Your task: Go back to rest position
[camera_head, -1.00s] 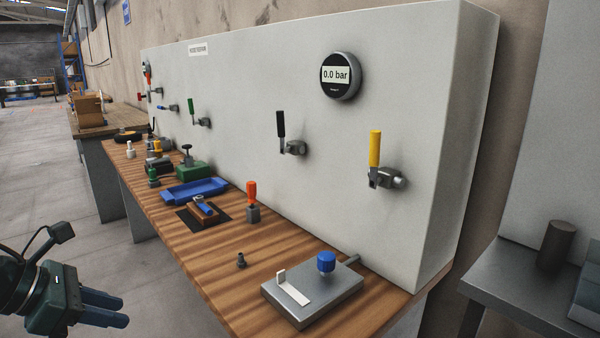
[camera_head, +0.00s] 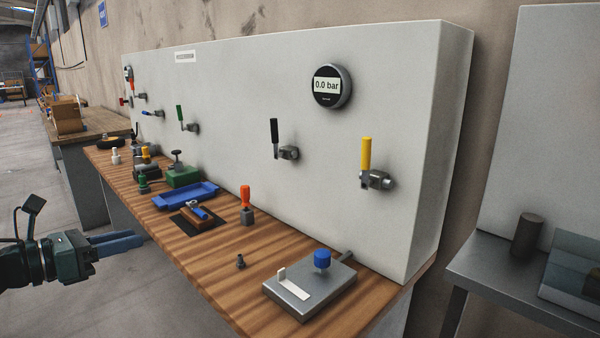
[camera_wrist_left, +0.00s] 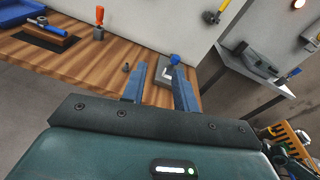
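My left gripper (camera_head: 138,240) is in the air at the left of the head view, in front of the wooden workbench (camera_head: 215,275) and apart from it. In the left wrist view the two blue fingers of the left gripper (camera_wrist_left: 159,82) stand apart with nothing held between them. Beyond the fingertips, a grey metal plate with a blue knob (camera_wrist_left: 175,60) sits on the bench. My right gripper cannot be made out in these frames.
The bench carries the metal plate (camera_head: 295,296), an orange-handled tool (camera_head: 246,205), a blue tray (camera_head: 180,199) and a green device (camera_head: 184,176). A white panel (camera_head: 230,110) with lever valves and a 0.0 bar gauge (camera_head: 332,86) stands behind. Open floor lies left.

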